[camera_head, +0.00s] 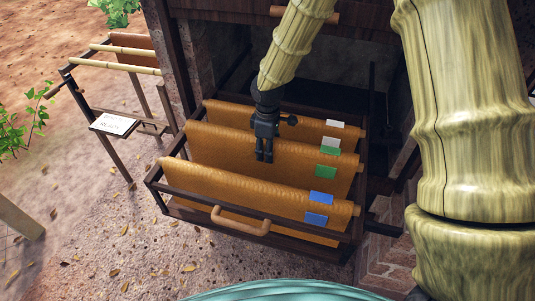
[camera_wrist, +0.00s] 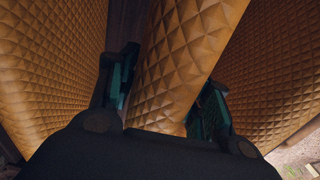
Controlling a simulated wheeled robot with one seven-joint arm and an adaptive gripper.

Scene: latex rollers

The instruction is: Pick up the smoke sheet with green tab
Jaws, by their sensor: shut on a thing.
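The smoke sheet with green tab (camera_head: 215,146) is the middle of three orange-brown quilted sheets hanging over rods in a dark drawer rack. Its green tabs (camera_head: 326,171) are near its right end. My gripper (camera_head: 264,156) reaches down from above onto its top fold, left of the tabs. In the wrist view the sheet's fold (camera_wrist: 185,60) runs between the two fingers (camera_wrist: 165,98), which are shut on it. The sheet still hangs in line with the others. The fingertips' far ends are partly hidden by the gripper body and the fold.
A sheet with blue tabs (camera_head: 255,190) hangs in front and one with white tabs (camera_head: 225,114) behind, both close by. The rack (camera_head: 225,217) has a wooden front handle (camera_head: 240,221). A side frame (camera_head: 72,85) with a sign (camera_head: 115,124) stands left. Brick walls flank the opening.

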